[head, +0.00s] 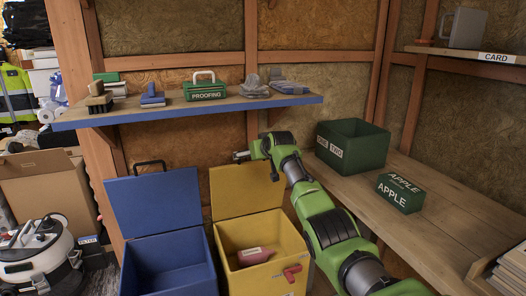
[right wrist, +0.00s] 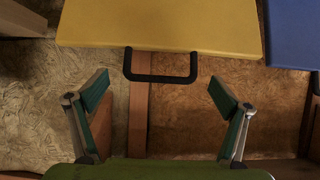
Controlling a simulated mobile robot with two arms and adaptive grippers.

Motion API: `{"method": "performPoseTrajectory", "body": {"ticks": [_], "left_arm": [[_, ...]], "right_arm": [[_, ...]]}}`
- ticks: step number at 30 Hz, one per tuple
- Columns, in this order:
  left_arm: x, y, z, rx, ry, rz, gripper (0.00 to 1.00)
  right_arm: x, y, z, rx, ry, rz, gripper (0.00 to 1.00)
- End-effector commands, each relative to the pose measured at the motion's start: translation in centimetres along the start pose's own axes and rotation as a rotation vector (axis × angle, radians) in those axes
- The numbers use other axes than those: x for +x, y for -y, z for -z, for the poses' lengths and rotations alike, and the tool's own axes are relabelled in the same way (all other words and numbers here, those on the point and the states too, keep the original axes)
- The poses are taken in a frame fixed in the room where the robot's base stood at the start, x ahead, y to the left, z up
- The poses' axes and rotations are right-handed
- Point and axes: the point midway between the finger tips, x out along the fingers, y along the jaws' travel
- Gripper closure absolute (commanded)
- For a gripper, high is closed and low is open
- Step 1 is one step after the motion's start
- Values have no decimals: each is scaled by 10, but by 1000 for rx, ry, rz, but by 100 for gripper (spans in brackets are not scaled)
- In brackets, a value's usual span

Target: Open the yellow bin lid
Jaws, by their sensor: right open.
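The yellow bin (head: 262,284) stands on the floor in the middle of the head view. Its yellow lid (head: 232,192) is raised upright at the back, so the inside shows. In the right wrist view the lid (right wrist: 160,25) fills the top, with its black handle (right wrist: 160,79) at the edge. My right gripper (head: 241,156) is at the lid's top edge in the head view. In the right wrist view the gripper (right wrist: 158,88) is open, its fingers on either side of the handle and apart from it. My left gripper is not in view.
A pink bottle (head: 255,256) lies in the yellow bin. The open blue bin (head: 168,270) stands beside it on the left. A shelf (head: 225,102) with brushes and a green box is above. A wooden bench (head: 450,222) with green boxes is at right.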

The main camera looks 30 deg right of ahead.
Motion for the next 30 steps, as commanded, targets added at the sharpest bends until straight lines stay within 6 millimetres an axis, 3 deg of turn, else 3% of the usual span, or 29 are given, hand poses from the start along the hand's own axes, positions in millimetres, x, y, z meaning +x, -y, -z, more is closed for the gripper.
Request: {"method": "performPoseTrajectory", "body": {"ticks": [24,30], "left_arm": [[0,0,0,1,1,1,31],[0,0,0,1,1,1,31]], "right_arm": [[-87,-1,1,0,-5,-1,7],[-98,0,1,1,-3,-1,7]]}}
